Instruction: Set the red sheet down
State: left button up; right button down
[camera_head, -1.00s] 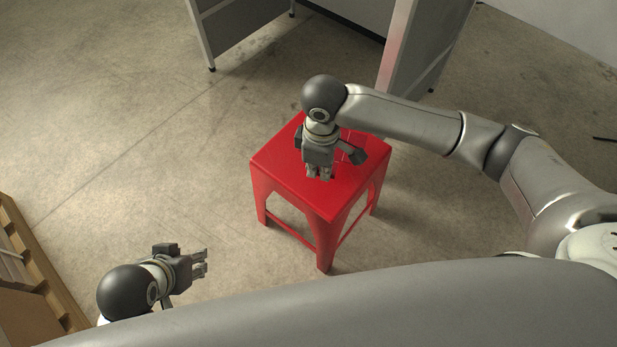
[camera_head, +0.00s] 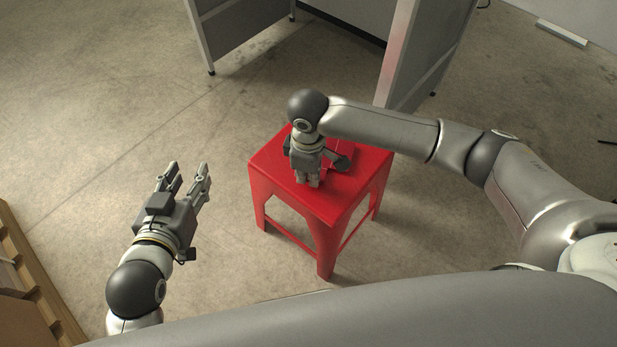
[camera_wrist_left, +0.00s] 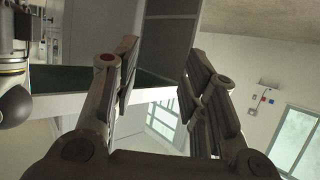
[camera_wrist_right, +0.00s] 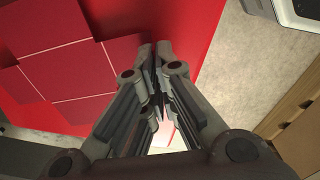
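The red sheet (camera_wrist_right: 70,72), marked with pale lines, is at the red stool's top in the right wrist view. Its left edges show dark shadow beneath; I cannot tell whether it lies flat. In the head view the sheet (camera_head: 338,162) is partly hidden by my right gripper (camera_head: 307,182), which points down over the stool. My right gripper's fingers (camera_wrist_right: 156,55) are closed together beside the sheet's right edge; no sheet is visible between them. My left gripper (camera_head: 188,172) is open and empty, left of the stool; its spread fingers (camera_wrist_left: 155,75) show in the left wrist view.
The red stool (camera_head: 270,168) stands on a bare concrete floor. Grey-panelled furniture (camera_head: 240,38) with metal posts stands behind it. A wooden pallet-like object (camera_head: 38,280) is at the lower left. The floor between my left gripper and the stool is clear.

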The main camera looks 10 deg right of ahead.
jog(key=shift+f, duration=0.4)
pick_arm(q)
jog(key=shift+w+d+r+t, duration=0.15)
jog(key=shift+w+r+t, duration=0.15)
jog(key=shift+r, duration=0.25)
jog(key=shift+w+d+r+t, duration=0.15)
jog(key=shift+r+t, duration=0.15)
jog(key=shift+r, duration=0.2)
jog(key=shift+a+f, duration=0.1)
jog(key=shift+f, duration=0.15)
pick_arm(e)
jog(key=shift+f, duration=0.1)
jog(key=c, duration=1.6)
grip_release()
jog(key=shift+c, duration=0.2)
pick_arm(q)
jog(key=shift+s, duration=0.1)
